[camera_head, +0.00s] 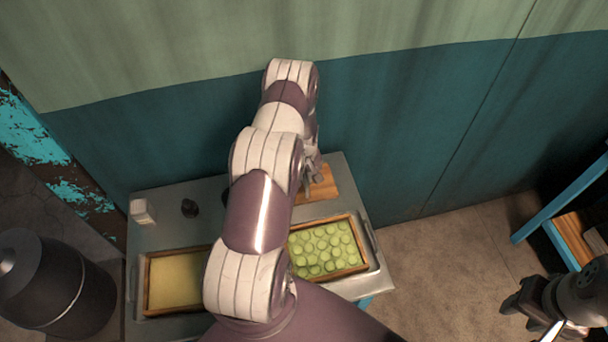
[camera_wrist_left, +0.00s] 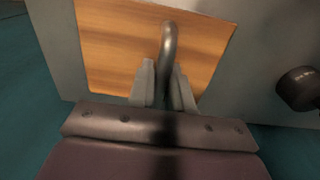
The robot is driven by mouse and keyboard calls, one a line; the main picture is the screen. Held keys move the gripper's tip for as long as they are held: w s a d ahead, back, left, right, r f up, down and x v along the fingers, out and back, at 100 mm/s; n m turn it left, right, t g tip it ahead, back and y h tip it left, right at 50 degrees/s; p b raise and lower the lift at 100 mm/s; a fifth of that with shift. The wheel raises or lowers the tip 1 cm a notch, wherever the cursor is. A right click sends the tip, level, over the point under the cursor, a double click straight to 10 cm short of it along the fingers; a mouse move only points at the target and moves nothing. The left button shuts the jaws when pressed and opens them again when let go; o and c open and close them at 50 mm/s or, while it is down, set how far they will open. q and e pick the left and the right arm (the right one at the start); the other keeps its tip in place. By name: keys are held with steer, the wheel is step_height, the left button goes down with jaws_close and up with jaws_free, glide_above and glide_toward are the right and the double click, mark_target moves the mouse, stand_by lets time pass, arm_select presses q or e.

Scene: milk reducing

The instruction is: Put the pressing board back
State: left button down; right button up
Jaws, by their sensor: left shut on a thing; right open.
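The pressing board (camera_head: 322,186) is a wooden board with a dark metal handle. It lies at the back right part of the grey metal table (camera_head: 170,230), partly hidden by my left arm in the head view. In the left wrist view the board (camera_wrist_left: 120,50) fills the upper middle, and its curved handle (camera_wrist_left: 169,42) rises between my fingers. My left gripper (camera_wrist_left: 163,85) is shut on that handle. It also shows small in the head view (camera_head: 312,178). My right gripper (camera_head: 512,302) is open and empty at the lower right, away from the table.
A wooden tray (camera_head: 365,262) of round green pieces stands at the table's front right. Another tray (camera_head: 148,290) with a flat yellow layer stands front left. The wall is close behind.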

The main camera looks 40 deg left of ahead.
arm_select(q)
steer(key=shift+a+f, duration=0.1)
steer(key=c, duration=1.3)
jaws_free()
steer(key=shift+s, duration=0.15)
steer(key=shift+c, duration=0.2)
steer(key=o, duration=0.3)
